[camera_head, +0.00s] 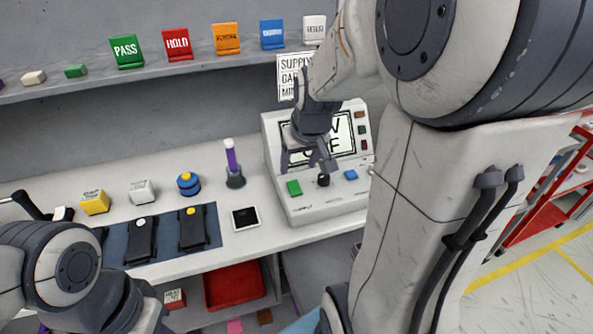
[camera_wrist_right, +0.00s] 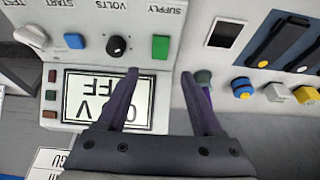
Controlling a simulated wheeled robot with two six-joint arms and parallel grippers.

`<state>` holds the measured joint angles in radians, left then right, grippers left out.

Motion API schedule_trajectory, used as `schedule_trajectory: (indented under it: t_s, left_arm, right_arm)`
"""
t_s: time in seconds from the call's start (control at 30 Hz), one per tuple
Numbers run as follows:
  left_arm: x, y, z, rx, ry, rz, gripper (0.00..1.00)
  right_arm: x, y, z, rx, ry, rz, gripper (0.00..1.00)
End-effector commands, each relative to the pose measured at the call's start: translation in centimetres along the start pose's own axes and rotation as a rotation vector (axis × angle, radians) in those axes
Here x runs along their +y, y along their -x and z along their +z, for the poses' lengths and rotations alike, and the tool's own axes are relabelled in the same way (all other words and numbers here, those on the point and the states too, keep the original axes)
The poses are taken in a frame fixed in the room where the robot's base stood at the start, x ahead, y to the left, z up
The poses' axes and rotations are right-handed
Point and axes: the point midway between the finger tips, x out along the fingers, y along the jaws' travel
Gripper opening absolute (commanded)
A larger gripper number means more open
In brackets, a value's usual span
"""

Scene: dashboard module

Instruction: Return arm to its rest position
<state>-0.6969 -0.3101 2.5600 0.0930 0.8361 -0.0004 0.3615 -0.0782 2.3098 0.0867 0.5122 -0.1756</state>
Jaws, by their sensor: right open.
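My right gripper (camera_head: 308,162) hangs in front of the supply unit (camera_head: 349,195), a pale box with a screen, a green button, a black knob and a blue button. In the right wrist view the gripper (camera_wrist_right: 160,77) is open, with two dark fingers apart and nothing between them. The fingers overlap the view of the screen (camera_wrist_right: 82,98), which shows upside-down text, and the tips point toward the green button (camera_wrist_right: 160,47). Contact with the unit cannot be told. My left arm enters at lower left; its gripper is out of view.
A shelf above holds coloured signs, including PASS (camera_head: 127,51). A red bin (camera_head: 234,284) sits below the bench.

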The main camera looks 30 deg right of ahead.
Motion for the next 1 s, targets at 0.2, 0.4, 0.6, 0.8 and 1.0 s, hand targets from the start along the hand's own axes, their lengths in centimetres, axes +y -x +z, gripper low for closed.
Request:
schedule_trajectory:
  t_s: [0.2,0.4,0.6,0.8,1.0]
  left_arm:
    - [0.0,0.1,0.0,0.0,0.0,0.0,0.26]
    - [0.0,0.1,0.0,0.0,0.0,0.0,0.26]
    - [0.0,0.1,0.0,0.0,0.0,0.0,0.26]
    - [0.0,0.1,0.0,0.0,0.0,0.0,0.26]
    - [0.0,0.2,0.0,0.0,0.0,0.0,0.26]
  right_arm:
    - [0.0,1.5,0.0,0.001,0.0,0.0,0.68]
    - [0.0,1.5,0.0,0.0,0.0,0.0,0.68]
    - [0.0,1.5,0.0,0.0,0.0,0.0,0.68]
    - [-2.5,1.5,0.9,-0.022,0.054,-0.03,0.68]
    - [-11.7,2.6,6.3,-0.121,0.294,-0.144,0.68]
